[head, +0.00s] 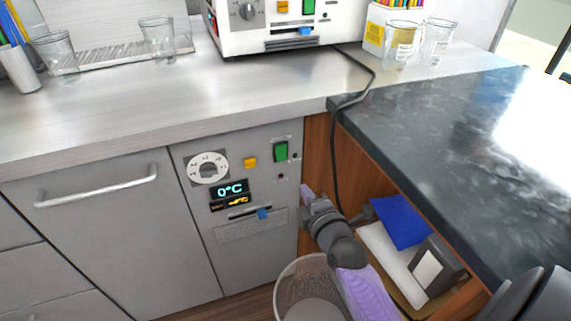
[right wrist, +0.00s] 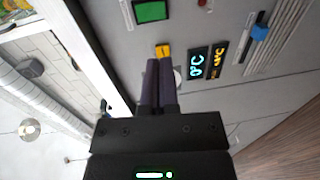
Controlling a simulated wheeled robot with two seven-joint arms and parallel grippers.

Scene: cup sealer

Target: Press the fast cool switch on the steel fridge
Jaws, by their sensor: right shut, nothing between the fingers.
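The steel fridge (head: 248,228) has a control panel under the counter. The panel holds a round dial (head: 208,168), a small yellow-orange button (head: 250,162), a green switch (head: 281,151), a display reading 0°C (head: 231,189) and a blue slider (head: 262,213). I cannot read which control is labelled fast cool. My right gripper (head: 306,194) is shut and empty, to the right of and below the green switch in the head view. In the right wrist view its dark purple fingertips (right wrist: 160,62) line up just below the yellow button (right wrist: 163,50); contact cannot be told. The green switch (right wrist: 151,11) lies beyond. My left gripper is not in view.
A bin (head: 290,285) stands on the floor below my right gripper. An open shelf with a blue item (head: 400,222) is to the right, under the dark countertop (head: 450,135). A drawer handle (head: 95,187) sticks out at the left. A black cable hangs beside the panel.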

